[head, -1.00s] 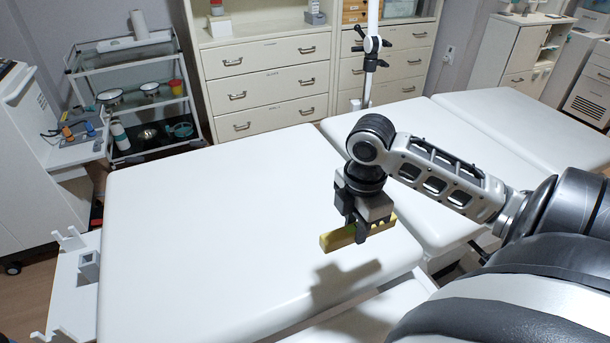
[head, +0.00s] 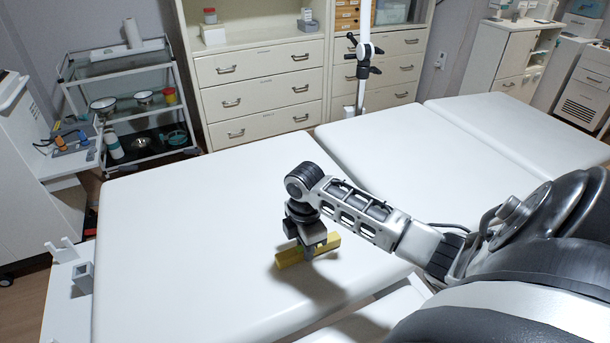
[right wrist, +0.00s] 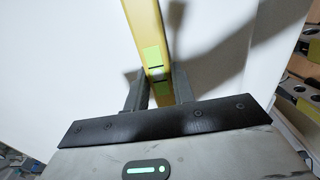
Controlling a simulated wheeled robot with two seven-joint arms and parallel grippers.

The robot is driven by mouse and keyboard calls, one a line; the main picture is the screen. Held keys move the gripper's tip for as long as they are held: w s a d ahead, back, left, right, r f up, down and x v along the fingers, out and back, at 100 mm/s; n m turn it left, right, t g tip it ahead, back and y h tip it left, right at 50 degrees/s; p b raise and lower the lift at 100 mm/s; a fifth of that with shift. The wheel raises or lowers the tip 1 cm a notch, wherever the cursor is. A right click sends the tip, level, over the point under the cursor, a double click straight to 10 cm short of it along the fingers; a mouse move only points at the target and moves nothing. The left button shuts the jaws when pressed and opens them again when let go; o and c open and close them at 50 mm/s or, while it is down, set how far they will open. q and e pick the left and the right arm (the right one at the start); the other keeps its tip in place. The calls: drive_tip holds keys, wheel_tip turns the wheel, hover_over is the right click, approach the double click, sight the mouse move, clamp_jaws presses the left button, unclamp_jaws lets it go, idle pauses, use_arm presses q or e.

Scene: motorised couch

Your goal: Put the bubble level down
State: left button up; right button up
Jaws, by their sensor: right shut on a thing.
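The bubble level is a yellow bar (head: 290,258) with a green vial, low over the white couch top (head: 180,230). My right gripper (head: 308,250) is shut on it near its middle, from above. In the right wrist view the level (right wrist: 145,28) runs up between the two dark fingers (right wrist: 158,92), with green vial windows showing. Its shadow lies close to it on the couch; I cannot tell whether it touches the surface. My left gripper is not in view.
The couch top around the level is clear and flat, with a second padded section (head: 400,150) beyond. A white bracketed side shelf (head: 68,300) is at the left edge. A trolley (head: 130,100) and drawer cabinets (head: 262,75) stand behind.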

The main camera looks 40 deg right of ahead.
drive_tip(key=o, duration=1)
drive_tip(key=shift+f, duration=0.1)
wheel_tip(320, 180, up, 12)
drive_tip(key=shift+r, duration=0.1)
idle(0.4)
